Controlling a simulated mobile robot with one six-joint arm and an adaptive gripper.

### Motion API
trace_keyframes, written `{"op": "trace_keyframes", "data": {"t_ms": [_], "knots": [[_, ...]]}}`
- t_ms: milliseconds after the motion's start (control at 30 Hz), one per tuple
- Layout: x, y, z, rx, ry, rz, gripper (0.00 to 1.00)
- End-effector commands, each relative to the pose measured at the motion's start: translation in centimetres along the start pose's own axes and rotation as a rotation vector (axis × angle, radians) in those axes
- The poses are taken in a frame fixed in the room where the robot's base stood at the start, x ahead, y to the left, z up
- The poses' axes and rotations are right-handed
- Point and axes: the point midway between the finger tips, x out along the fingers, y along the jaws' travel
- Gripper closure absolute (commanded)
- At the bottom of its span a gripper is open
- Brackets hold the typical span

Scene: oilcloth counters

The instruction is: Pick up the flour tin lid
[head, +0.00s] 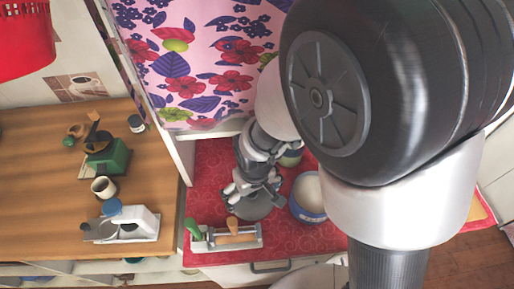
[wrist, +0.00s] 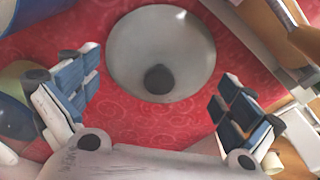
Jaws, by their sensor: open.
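The flour tin lid looks to be the round grey disc with a dark knob in the wrist view (wrist: 160,28). It lies on the red patterned cloth. In the head view the grey disc (head: 258,208) shows partly below my gripper (head: 252,188), which hides much of it. The knob sits between the fingers, nearer the picture's middle. I cannot tell the height of the gap. A blue and white tin (head: 308,212) stands right of the disc.
A rack with a green-handled and a wooden-handled tool (head: 225,238) lies at the red counter's front. A greenish jar (head: 290,157) stands behind my gripper. The wooden counter (head: 40,195) at left holds a mug (head: 104,188), a green grinder-like object (head: 112,160) and a white appliance (head: 130,222).

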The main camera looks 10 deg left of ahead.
Motion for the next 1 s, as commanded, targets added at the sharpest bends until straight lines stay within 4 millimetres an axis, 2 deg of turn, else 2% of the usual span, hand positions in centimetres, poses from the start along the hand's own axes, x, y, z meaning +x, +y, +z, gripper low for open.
{"op": "trace_keyframes", "data": {"t_ms": [300, 1000], "knots": [[0.45, 0.01, -0.03, 0.000, 0.001, 0.000, 0.01], [0.45, 0.01, 0.00, 0.000, 0.000, 0.000, 0.48]]}}
